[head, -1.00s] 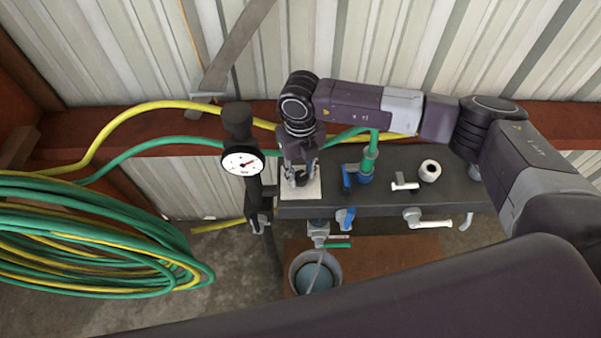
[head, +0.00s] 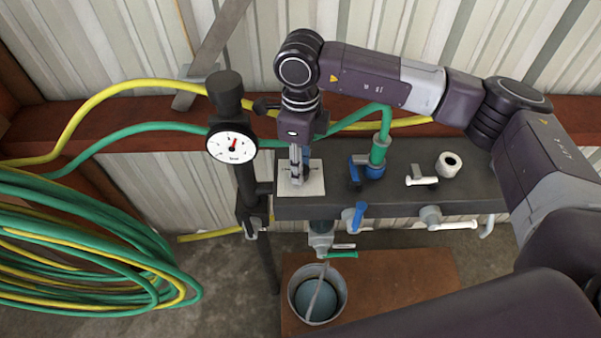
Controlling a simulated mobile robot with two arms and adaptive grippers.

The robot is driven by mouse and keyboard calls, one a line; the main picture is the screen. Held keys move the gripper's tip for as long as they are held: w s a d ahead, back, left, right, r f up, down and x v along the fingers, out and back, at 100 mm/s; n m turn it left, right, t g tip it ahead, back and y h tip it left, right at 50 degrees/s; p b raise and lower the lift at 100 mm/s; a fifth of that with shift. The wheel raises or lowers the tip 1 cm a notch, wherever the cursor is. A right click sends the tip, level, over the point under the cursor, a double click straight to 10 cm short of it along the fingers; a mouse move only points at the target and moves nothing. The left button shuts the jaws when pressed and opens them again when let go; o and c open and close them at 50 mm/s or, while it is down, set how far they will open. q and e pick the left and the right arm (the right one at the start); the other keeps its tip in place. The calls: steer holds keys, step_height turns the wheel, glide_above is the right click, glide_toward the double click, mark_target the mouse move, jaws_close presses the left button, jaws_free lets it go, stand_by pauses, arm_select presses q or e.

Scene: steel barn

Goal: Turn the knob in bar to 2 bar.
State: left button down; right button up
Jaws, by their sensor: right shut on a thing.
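A white square plate (head: 313,187) with dark marks sits at the left end of the dark bench-like manifold. My right gripper (head: 298,180) points down at the middle of this plate, with its fingers closed together on the knob there. The fingers hide the knob, so its pointer and setting cannot be read. A round white gauge (head: 222,153), marked bar, stands on a black pipe to the left of the plate. Its red needle points nearly straight up; the numbers are too small to read surely. My left gripper is not in view.
The dark manifold (head: 400,203) carries a blue valve (head: 375,171) with a green hose, white-handled taps and a blue lever (head: 357,216). A bucket (head: 293,296) of water stands below. Coiled green and yellow hoses (head: 80,250) hang at left.

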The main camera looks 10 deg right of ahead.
steer(key=shift+r+n+b, duration=0.1)
steer(key=shift+n+b, duration=0.55)
steer(key=shift+n, duration=0.05)
steer(key=shift+w, duration=0.1)
steer(key=o, duration=1.1)
steer(key=shift+o, duration=0.2)
step_height(320, 180, up, 12)
